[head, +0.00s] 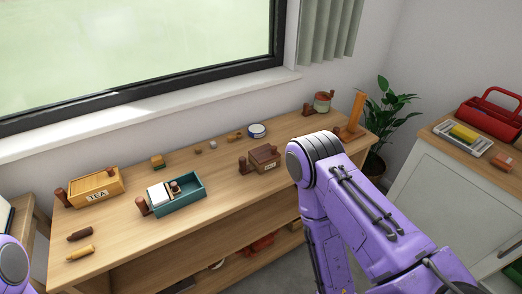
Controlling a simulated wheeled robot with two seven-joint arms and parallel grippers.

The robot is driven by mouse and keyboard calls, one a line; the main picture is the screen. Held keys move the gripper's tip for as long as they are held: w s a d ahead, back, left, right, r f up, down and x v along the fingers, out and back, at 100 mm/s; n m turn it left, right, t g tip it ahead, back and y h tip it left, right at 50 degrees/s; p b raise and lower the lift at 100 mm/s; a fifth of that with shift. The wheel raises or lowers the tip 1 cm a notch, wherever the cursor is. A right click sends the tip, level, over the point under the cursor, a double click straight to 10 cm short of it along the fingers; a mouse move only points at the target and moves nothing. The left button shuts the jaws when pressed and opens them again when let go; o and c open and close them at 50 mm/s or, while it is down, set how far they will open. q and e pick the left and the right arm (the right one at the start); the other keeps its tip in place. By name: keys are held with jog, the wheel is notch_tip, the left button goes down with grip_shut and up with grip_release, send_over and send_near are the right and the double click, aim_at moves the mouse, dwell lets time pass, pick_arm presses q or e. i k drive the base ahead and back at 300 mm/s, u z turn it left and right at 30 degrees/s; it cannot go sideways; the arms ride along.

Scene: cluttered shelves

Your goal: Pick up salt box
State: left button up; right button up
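A small dark brown wooden box (265,157) with a pale label sits on the wooden shelf top, right of the middle. Its label is too small to read for certain; it looks like the salt box. A dark knob or peg stands at its left side. My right arm passes close to its right, with the elbow beside it in the picture. My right gripper is not visible. Only a rounded part of my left arm shows at the lower left edge, and its gripper is out of view.
A yellow box marked TEA (96,188) and a teal open tray (188,203) stand left on the wooden shelf top (225,211). A white cabinet (438,190) is at right.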

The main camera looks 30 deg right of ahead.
aim_at(244, 169)
jog(key=z, duration=1.45)
jog(key=k, duration=1.25)
jog(key=z, duration=0.7)
jog(key=i, duration=2.05)
jog(key=u, duration=1.55)
jog(key=i, duration=0.7)
jog(key=z, duration=1.05)
jog(key=k, duration=0.1)
jog(key=z, duration=0.5)
